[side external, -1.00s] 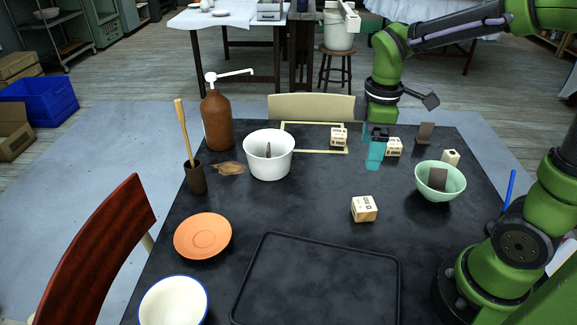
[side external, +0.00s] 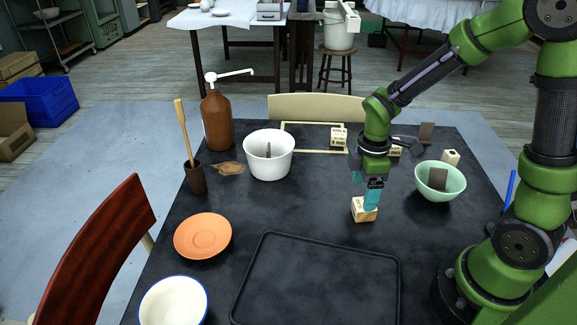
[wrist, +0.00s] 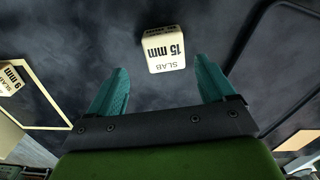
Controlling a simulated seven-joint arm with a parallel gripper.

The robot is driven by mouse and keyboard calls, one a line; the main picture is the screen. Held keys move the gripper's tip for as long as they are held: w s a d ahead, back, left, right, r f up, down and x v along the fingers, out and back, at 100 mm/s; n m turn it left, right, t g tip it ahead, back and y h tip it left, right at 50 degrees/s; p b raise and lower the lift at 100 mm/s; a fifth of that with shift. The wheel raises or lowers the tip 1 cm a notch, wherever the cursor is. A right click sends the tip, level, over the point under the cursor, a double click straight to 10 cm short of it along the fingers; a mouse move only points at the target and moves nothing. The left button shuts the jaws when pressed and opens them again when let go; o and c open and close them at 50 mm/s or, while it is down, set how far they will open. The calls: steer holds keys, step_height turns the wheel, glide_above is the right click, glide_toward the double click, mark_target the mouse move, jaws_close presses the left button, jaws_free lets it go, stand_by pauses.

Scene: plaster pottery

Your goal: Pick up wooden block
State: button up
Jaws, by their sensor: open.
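A pale wooden block (side external: 362,212) stands on the dark table, behind the upper right corner of the black tray. In the wrist view the block (wrist: 165,50) shows printed text reading "SLAB 15 mm" and sits just beyond and between the two teal fingertips. My gripper (side external: 371,196) is over the block in the side view, with a finger covering part of it. In the wrist view my gripper (wrist: 162,75) is open, with nothing between its fingers. Other similar wooden blocks stand farther back: one (side external: 338,136) by the yellow frame, and one (side external: 396,150) partly hidden behind my arm.
A green bowl (side external: 452,180) holding a dark piece stands to the right. A white pot (side external: 268,157) stands to the left. The black tray (side external: 396,290) lies in front, with an orange plate (side external: 203,236) to its left.

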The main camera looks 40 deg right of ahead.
steer(key=f, duration=0.2)
steer(key=s+f, duration=0.1)
steer(key=f, duration=0.1)
steer(key=shift+f, duration=0.5)
steer(key=c, duration=1.1)
